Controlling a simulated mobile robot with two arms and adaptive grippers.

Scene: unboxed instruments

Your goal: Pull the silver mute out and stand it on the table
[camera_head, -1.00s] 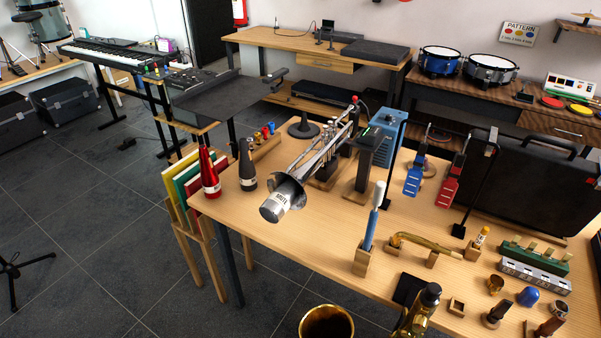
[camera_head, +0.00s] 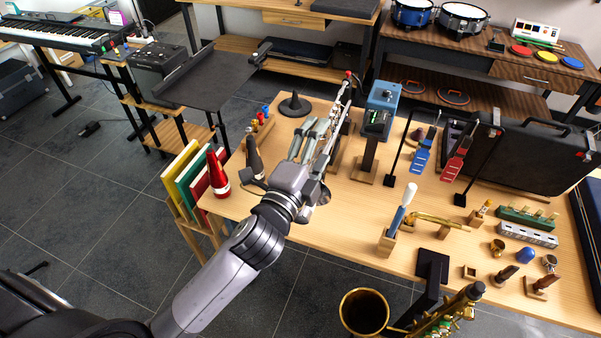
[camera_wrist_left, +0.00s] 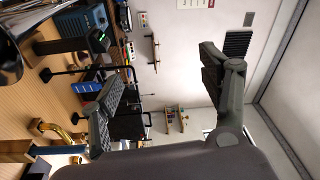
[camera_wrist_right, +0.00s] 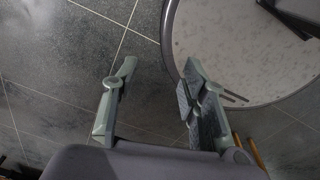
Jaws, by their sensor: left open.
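A brass instrument with a silver bell rests on a stand at the table's left part; its slide tubes (camera_head: 337,118) show in the head view, and its flared bell (camera_wrist_left: 14,42) fills the top left corner of the left wrist view. The silver mute is hidden behind my left gripper and arm in the head view, and I cannot make it out in the left wrist view. My left gripper (camera_head: 315,128) is over the bell end, fingers apart and empty; its fingers also show in the left wrist view (camera_wrist_left: 160,65). My right gripper (camera_wrist_right: 158,68) is open and empty above the floor.
A red mute (camera_head: 217,173) and a dark mute (camera_head: 254,160) stand at the table's left edge. A black cone (camera_head: 295,105) stands behind. A blue-handled item in a wooden block (camera_head: 386,243) and a gold horn bell (camera_head: 364,312) are to the right. Table (camera_head: 345,228) is bare near the front.

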